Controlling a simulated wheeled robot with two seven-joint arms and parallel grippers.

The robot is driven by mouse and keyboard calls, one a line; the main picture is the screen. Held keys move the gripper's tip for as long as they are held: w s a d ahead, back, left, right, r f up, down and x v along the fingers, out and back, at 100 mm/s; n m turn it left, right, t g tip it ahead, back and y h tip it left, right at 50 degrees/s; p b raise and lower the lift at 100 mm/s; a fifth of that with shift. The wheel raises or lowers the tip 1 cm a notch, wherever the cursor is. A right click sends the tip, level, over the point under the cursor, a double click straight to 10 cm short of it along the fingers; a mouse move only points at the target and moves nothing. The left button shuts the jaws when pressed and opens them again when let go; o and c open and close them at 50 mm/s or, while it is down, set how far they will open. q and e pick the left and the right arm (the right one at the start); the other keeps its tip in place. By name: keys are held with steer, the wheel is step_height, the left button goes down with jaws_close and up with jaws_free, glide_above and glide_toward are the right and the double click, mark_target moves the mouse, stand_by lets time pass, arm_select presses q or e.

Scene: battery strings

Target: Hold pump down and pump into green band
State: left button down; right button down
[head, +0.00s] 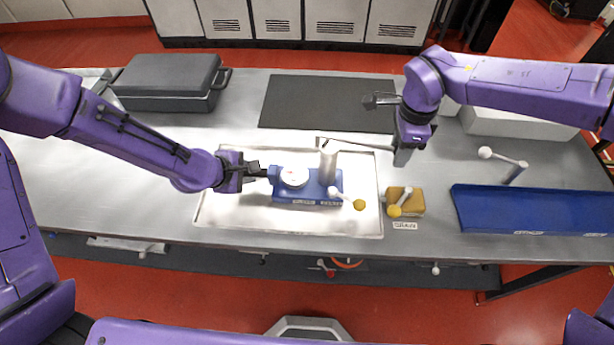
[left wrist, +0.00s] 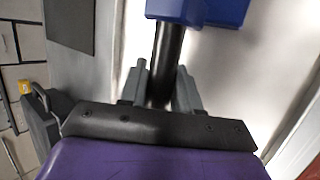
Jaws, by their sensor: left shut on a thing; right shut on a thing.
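The pump has a blue base (head: 322,188), a round white gauge (head: 293,176) and a grey upright cylinder (head: 328,163). The gauge's needle and green band are too small to read. A thin pump lever (head: 355,144) runs right from the cylinder top, close to level. My left gripper (head: 258,171) is shut on the dark bar at the base's left end. In the left wrist view the black bar (left wrist: 168,62) sits between the fingers, below the blue base (left wrist: 200,10). My right gripper (head: 402,156) is shut at the lever's right end; its fingertips partly hide the grip.
The pump stands in a pale tray (head: 225,215). A short lever with a yellow knob (head: 359,205) projects from its front. A brown block (head: 415,202) with a yellow-knobbed lever and a blue rack (head: 530,210) lie right. A dark case (head: 165,80) and black mat (head: 300,102) are behind.

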steer(key=shift+a+f, duration=0.3)
steer(key=shift+f, duration=0.65)
steer(key=shift+w+r, duration=0.1)
steer(key=shift+r, duration=0.7)
steer(key=shift+d+r, duration=0.2)
steer(key=shift+r, duration=0.5)
steer(key=shift+d+r, duration=0.15)
steer(key=shift+r, duration=0.55)
